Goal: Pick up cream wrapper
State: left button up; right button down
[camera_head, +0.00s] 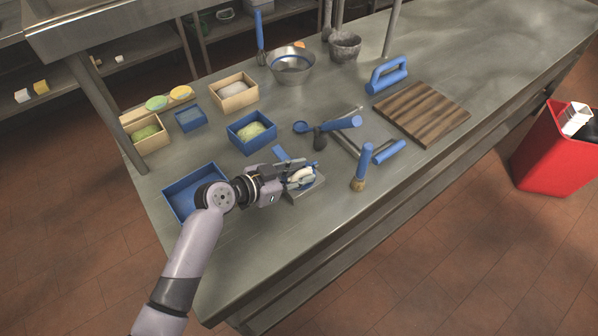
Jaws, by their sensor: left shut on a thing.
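My left arm reaches in from the bottom left over the steel table. My left gripper (297,181) is at the table's near left part, shut on a small cream thing (302,174) that looks like the cream wrapper. The fingers hide part of it, and I cannot tell whether it is clear of what lies below. A flat grey tool with a blue handle (281,153) lies directly under and behind the gripper. My right gripper is not in view.
A blue tray (179,195) and a blue box with green contents (252,131) stand close to the gripper. A wooden board (422,112) lies farther right. A red bin (548,158) stands on the floor.

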pick_arm(q)
notch_tip(320, 180, up, 20)
jog(key=b, duration=0.1)
jog(key=s+a+r+n+t+y, duration=0.1)
jog(key=a+r+n+t+y, duration=0.3)
jog(key=a, duration=0.6)
jog(key=s+a+r+n+t+y, duration=0.1)
jog(key=a+r+n+t+y, duration=0.1)
jog(key=a+n+y, duration=0.65)
jog(key=w+d+f+m+g+h, duration=0.1)
jog(key=d+f+m+g+h, duration=0.2)
jog(key=d+m+h, duration=0.3)
jog(key=w+d+f+m+g+h, duration=0.1)
jog(key=d+m+h, duration=0.5)
jog(key=d, duration=0.6)
notch_tip(320, 180, down, 2)
jog(key=shift+d+g+h, duration=0.25)
jog(key=shift+g+h, duration=0.1)
jog(key=shift+g, duration=0.55)
jog(key=shift+m, duration=0.25)
notch_tip(320, 180, down, 20)
jog(key=shift+r+p, duration=0.2)
jog(key=shift+p, duration=0.35)
